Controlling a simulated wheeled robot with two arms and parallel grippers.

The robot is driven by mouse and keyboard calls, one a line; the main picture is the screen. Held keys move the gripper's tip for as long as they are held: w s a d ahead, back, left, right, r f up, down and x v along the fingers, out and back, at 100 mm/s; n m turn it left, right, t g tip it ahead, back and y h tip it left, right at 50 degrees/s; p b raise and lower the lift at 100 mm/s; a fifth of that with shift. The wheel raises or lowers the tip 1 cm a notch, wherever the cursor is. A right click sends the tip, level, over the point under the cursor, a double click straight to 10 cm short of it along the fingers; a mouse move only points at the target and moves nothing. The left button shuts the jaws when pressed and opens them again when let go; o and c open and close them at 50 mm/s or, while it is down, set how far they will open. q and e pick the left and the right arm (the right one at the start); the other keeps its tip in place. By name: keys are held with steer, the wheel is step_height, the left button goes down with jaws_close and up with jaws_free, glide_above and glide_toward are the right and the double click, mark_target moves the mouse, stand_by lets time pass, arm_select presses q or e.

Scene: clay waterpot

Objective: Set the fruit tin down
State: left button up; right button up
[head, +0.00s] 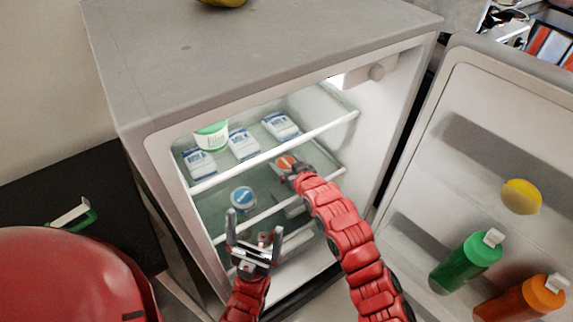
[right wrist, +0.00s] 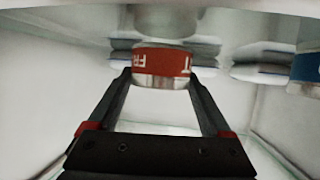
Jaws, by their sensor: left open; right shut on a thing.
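The fruit tin (head: 286,162), with a red-orange label, is inside the open fridge, at the middle shelf level towards the right wall. My right gripper (head: 291,172) is shut on it and partly hides it in the head view. In the right wrist view the tin (right wrist: 160,64) sits between the two fingertips, its lettering turned over. I cannot tell whether the tin touches the shelf (head: 262,205). My left gripper (head: 252,238) is open and empty, in front of the lower shelves, its fingers pointing up in the picture.
A blue-labelled tin (head: 243,198) stands left of the fruit tin. The upper shelf (head: 275,152) holds several white-blue packs (head: 242,144) and a green-white tub (head: 211,135). The open door (head: 470,150) holds a green bottle (head: 468,260), an orange bottle (head: 525,297) and a yellow fruit (head: 521,196).

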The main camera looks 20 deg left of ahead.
steer(key=shift+f, duration=0.25)
steer(key=shift+f, duration=0.1)
steer(key=o, duration=1.6)
steer(key=shift+c, duration=0.2)
steer(key=v, duration=1.2)
steer(key=shift+p, duration=0.35)
